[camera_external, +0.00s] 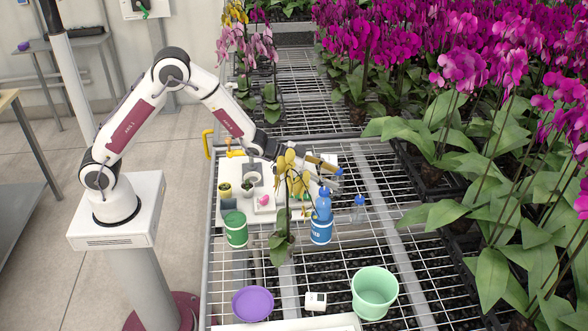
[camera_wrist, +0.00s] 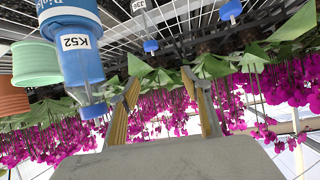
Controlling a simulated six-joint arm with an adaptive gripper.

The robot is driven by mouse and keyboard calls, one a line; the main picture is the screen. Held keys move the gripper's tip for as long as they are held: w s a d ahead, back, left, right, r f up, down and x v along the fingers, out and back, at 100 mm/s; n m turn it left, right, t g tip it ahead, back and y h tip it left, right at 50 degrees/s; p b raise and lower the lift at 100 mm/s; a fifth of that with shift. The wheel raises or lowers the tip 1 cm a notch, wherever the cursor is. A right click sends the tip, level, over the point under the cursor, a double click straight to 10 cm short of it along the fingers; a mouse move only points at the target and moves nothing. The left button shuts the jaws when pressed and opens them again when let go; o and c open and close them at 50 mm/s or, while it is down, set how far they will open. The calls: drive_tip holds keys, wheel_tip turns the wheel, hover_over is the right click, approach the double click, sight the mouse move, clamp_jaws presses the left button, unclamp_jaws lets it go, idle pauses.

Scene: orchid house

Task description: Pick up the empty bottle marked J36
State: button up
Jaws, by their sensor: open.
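A clear bottle with a blue cap (camera_external: 360,203) stands on the wire bench right of the blue bottle. In the wrist view, two blue-capped clear bottles show, one (camera_wrist: 150,46) beyond my fingers and one (camera_wrist: 229,10) near the top edge. A large blue bottle (camera_wrist: 82,58) bears the label K52; it also shows in the external view (camera_external: 323,206). My gripper (camera_wrist: 163,90) is open, with nothing between its fingers. In the external view, my gripper (camera_external: 318,164) is above the bench, partly behind a yellow orchid.
A green cup (camera_external: 236,229), a blue labelled tub (camera_external: 321,232) and the yellow orchid (camera_external: 286,160) crowd the space near my gripper. A purple bowl (camera_external: 253,303) and mint pot (camera_external: 375,292) stand nearer the camera. Magenta orchids (camera_external: 470,65) fill the right side.

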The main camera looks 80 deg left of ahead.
drive_tip(key=h, duration=0.1)
approach(359, 211)
drive_tip(key=shift+w+a+r+t, duration=0.4)
drive_tip(key=shift+w+a+r, duration=0.2)
drive_tip(key=shift+a+r, duration=0.1)
drive_tip(key=shift+w, duration=0.1)
drive_tip(key=shift+x, duration=1.2)
drive_tip(key=shift+w+f, duration=0.1)
drive_tip(key=shift+f, duration=0.05)
drive_tip(key=shift+a+f+x, duration=0.1)
drive_tip(key=shift+f+x, duration=0.05)
drive_tip(key=shift+x, duration=1.1)
drive_tip(key=shift+a+f+x, duration=0.1)
drive_tip(key=shift+a+x, duration=0.05)
drive_tip(key=shift+x, duration=1.05)
